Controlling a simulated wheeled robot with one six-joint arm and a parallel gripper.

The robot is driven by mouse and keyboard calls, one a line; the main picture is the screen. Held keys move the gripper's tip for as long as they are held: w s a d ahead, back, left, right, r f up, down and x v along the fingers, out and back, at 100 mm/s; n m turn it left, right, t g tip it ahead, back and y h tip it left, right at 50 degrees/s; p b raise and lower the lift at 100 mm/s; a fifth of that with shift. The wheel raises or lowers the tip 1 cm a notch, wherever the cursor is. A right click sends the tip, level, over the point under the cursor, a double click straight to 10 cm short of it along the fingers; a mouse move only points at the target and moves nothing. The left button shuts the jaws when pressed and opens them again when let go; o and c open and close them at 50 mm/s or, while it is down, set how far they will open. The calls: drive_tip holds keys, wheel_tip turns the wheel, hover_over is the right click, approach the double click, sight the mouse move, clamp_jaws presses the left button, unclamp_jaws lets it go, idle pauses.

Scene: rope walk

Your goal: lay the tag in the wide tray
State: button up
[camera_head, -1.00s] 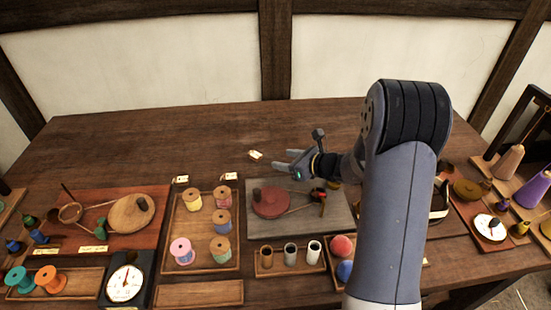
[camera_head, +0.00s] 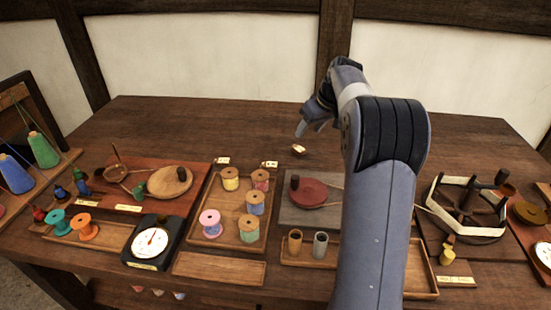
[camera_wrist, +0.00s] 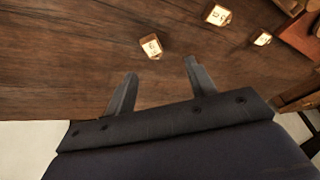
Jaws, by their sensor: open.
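A small cream tag (camera_head: 299,149) lies loose on the bare table behind the grey board. In the wrist view this tag (camera_wrist: 151,46) lies beyond my fingertips. My gripper (camera_head: 312,128) is open and empty, a little behind the tag and apart from it; its two fingers (camera_wrist: 160,75) show spread in the wrist view. A shallow, empty, wide wooden tray (camera_head: 218,269) sits at the table's front edge. A larger wooden tray (camera_head: 197,215) behind it holds several thread spools. I cannot tell for certain which tray is the wide one.
Two more tags (camera_head: 222,160) (camera_head: 269,164) lie behind the spool tray. A dial scale (camera_head: 150,241) stands left of the empty tray. A grey board with a red disc (camera_head: 309,193) lies right of the spools. The back of the table is clear.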

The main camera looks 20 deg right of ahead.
drive_tip(key=n, duration=0.1)
approach(299, 148)
drive_tip(key=shift+w+a+f+h+b, duration=0.1)
drive_tip(key=shift+a+f+h+b, duration=0.15)
drive_tip(key=shift+f, duration=0.25)
drive_tip(key=shift+w+a+f+h+b, duration=0.1)
drive_tip(key=shift+a+f+h+b, duration=0.1)
drive_tip(key=shift+a+f, duration=0.25)
drive_tip(key=x, duration=0.6)
drive_tip(key=shift+w+d+b, duration=0.1)
drive_tip(key=shift+d+b, duration=0.05)
drive_tip(key=shift+b, duration=0.2)
drive_tip(key=shift+r, duration=0.1)
drive_tip(key=c, duration=1.1)
drive_tip(key=shift+r, duration=0.1)
